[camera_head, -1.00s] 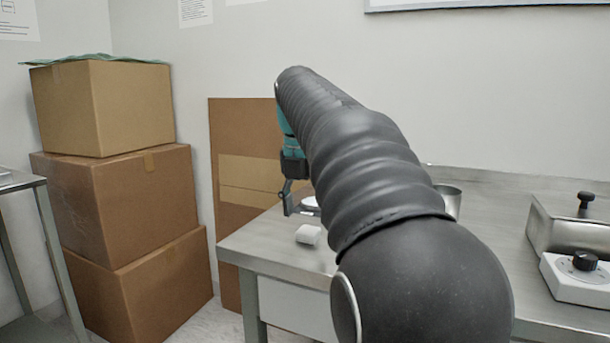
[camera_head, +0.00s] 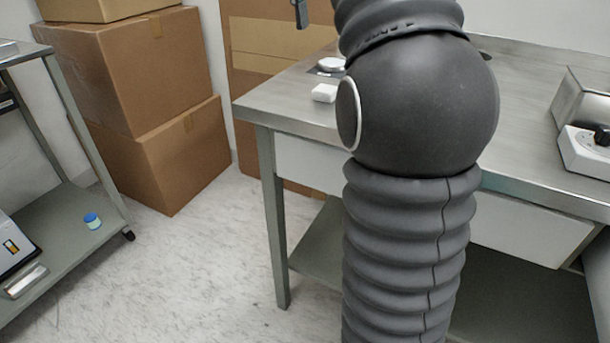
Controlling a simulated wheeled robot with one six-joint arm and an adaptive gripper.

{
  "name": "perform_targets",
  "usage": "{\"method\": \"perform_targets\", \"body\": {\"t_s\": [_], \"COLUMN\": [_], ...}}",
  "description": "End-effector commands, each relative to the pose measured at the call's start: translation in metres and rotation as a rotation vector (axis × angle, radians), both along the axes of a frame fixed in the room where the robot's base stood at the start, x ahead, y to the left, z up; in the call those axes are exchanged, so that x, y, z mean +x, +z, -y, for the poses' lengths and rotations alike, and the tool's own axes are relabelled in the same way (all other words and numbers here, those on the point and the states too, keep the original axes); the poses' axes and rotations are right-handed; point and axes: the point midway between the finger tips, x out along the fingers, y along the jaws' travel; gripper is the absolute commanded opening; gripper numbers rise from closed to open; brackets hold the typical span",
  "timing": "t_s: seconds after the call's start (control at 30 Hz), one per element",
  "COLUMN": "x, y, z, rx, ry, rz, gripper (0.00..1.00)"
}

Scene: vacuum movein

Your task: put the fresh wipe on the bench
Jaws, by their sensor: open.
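A small white folded block (camera_head: 324,93), which looks like the wipe, lies on the metal bench (camera_head: 290,95) near its front left corner. My gripper (camera_head: 300,14) shows only as a dark finger piece at the top edge, above and behind the white block and apart from it. The jaws are open, and nothing shows in the visible part. The rest of the gripper is cut off by the frame or hidden behind my arm.
A round white piece (camera_head: 330,64) sits on a dark plate behind the block. My arm hides the bench's middle. A white device with a black knob (camera_head: 602,136) stands at right. Cardboard boxes (camera_head: 150,80) are stacked at left, beside a metal cart (camera_head: 75,215).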

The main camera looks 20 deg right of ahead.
Motion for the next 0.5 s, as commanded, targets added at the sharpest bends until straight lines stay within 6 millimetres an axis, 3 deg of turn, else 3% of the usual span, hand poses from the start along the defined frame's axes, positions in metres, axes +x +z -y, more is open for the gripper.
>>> {"method": "perform_targets", "body": {"t_s": [0.23,0.5], "x": [-0.02,-0.062], "y": [-0.019,-0.074], "z": [-0.023,-0.061], "rx": [0.038,0.164], "ry": [-0.282,-0.809], "rz": [0.088,0.238], "gripper": [0.68,0.68]}}
